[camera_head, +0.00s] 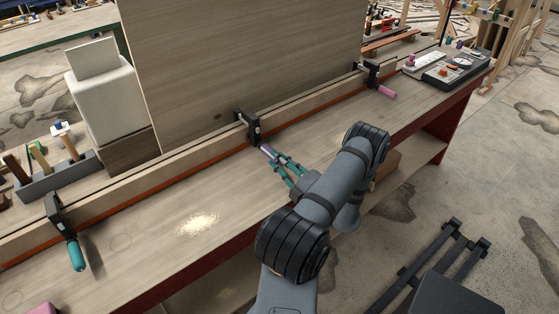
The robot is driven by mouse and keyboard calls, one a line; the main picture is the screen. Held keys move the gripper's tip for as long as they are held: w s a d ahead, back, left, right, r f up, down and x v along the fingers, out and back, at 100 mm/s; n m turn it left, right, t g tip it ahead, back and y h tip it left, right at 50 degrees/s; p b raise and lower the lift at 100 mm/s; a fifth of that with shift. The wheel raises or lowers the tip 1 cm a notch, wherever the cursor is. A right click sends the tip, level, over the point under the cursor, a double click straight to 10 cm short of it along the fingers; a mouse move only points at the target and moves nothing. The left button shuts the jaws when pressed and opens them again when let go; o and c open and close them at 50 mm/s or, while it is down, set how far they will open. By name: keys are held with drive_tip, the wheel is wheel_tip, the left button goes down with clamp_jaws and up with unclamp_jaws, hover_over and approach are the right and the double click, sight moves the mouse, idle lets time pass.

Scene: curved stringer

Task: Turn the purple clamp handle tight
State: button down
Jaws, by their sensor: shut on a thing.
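The purple clamp handle (266,150) sticks out toward me from the middle black clamp (247,128). That clamp is fixed on the long wooden strip along the bench. My gripper (272,157), with teal fingers, is at the handle and shut on it. The fingers cover part of the handle, and its turn angle is too small to tell. My grey arm reaches in from the lower right.
A teal-handled clamp (73,252) stands at the left and a pink-handled clamp (385,90) at the right. A tall wooden panel (240,60) rises behind the strip. The bench top (150,255) is clear at front left, apart from a sawdust patch (198,222).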

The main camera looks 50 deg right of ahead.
drive_tip(key=m, duration=0.5)
drive_tip(key=shift+f+m, duration=0.2)
drive_tip(key=shift+m, duration=0.1)
drive_tip(key=shift+a+f+m, duration=0.1)
drive_tip(key=shift+a+m, duration=0.05)
drive_tip(key=shift+m, duration=2.05)
drive_tip(key=c, duration=1.8)
unclamp_jaws()
drive_tip(key=shift+o, duration=1.4)
drive_tip(key=v, duration=1.2)
